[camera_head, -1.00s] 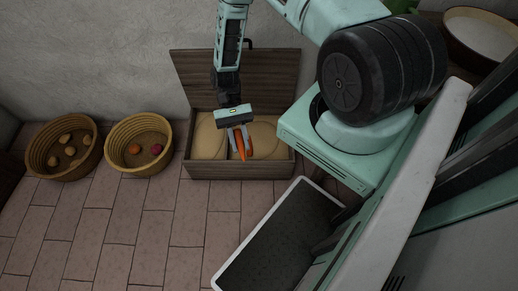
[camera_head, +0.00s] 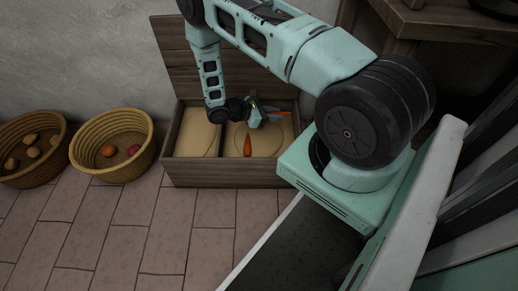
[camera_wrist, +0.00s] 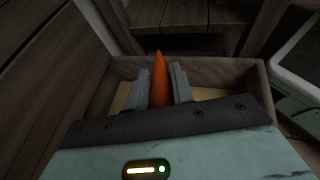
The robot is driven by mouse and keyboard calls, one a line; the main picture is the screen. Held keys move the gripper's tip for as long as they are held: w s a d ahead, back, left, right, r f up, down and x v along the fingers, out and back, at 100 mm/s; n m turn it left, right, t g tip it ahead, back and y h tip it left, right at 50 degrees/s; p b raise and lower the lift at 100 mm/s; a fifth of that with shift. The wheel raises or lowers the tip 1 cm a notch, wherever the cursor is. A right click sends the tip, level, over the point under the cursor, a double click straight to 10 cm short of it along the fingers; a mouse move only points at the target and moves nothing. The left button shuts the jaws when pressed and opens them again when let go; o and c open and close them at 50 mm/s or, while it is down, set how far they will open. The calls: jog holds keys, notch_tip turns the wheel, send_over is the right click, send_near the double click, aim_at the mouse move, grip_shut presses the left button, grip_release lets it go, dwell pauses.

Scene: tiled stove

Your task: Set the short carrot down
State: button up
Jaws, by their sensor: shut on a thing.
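My gripper (camera_head: 264,112) is shut on an orange carrot (camera_head: 281,114), taken to be the short one, above the right part of an open wooden box (camera_head: 225,174). In the head view this carrot lies nearly level, its tip to the right. In the wrist view, the carrot (camera_wrist: 160,68) stands out between both fingers, tip away from the palm. A second carrot (camera_head: 247,146) rests on the pale bottom of the box's right compartment, apart from my gripper. The fingers hide part of the held carrot.
The box's left compartment (camera_head: 197,138) looks empty; its lid (camera_head: 190,68) leans open against the wall. Two round baskets stand left on the tiles: one (camera_head: 149,152) with reddish vegetables, one (camera_head: 20,178) with several brownish ones. Wooden furniture (camera_head: 420,24) stands right.

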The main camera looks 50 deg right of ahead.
jog(key=w+n+t, duration=0.1)
jog(key=w, duration=0.1)
jog(key=b, duration=0.6)
send_over(270, 139)
jog(key=shift+h, duration=0.4)
notch_tip(270, 139, down, 10)
jog(key=shift+w+f, duration=0.1)
jog(key=shift+f, duration=0.15)
jog(key=shift+f+b, duration=0.1)
jog(key=shift+b, duration=0.2)
jog(key=shift+f, duration=0.5)
jog(key=o, duration=1)
